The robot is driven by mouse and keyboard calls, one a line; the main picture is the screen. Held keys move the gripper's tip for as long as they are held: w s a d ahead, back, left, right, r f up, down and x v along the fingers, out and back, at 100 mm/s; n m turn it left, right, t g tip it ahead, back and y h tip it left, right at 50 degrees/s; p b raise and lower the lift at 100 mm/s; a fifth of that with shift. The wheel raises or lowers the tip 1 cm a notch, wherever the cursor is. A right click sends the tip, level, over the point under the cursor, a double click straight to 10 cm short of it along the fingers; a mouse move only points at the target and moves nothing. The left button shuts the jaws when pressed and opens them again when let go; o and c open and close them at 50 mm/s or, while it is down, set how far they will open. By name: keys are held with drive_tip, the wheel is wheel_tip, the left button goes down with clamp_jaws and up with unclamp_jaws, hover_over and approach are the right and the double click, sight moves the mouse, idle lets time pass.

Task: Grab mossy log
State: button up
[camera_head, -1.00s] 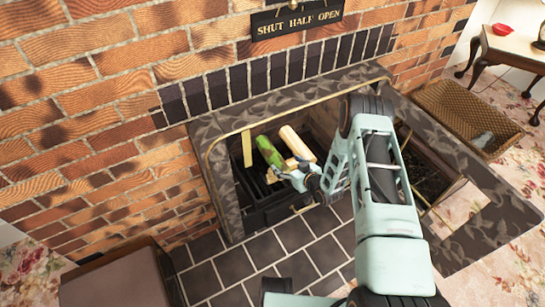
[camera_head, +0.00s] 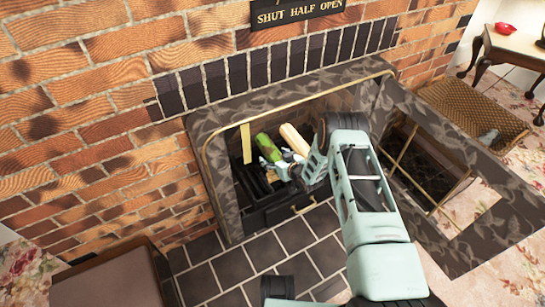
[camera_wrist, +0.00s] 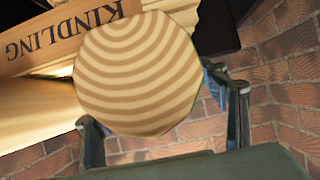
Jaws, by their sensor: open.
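The mossy log (camera_head: 268,147) is green and leans in the fireplace opening beside a pale log (camera_head: 294,138) in the head view. My gripper (camera_head: 284,172) is at the near, lower end of these logs, its fingertips partly hidden there. In the wrist view my gripper (camera_wrist: 152,102) is open, with one finger on each side of a round cut log end (camera_wrist: 140,75) with pale and brown rings.
A wooden board marked KINDLING (camera_wrist: 70,38) lies behind the log end. The dark grate (camera_head: 258,190) and marble surround (camera_head: 228,205) enclose the logs closely. The tiled hearth (camera_head: 250,255) is mostly clear.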

drive_tip(key=shift+c, duration=0.4)
drive_tip(key=c, duration=1.5)
drive_tip(key=shift+r, duration=0.15)
drive_tip(key=shift+c, duration=0.7)
drive_tip(key=shift+w+r, duration=0.1)
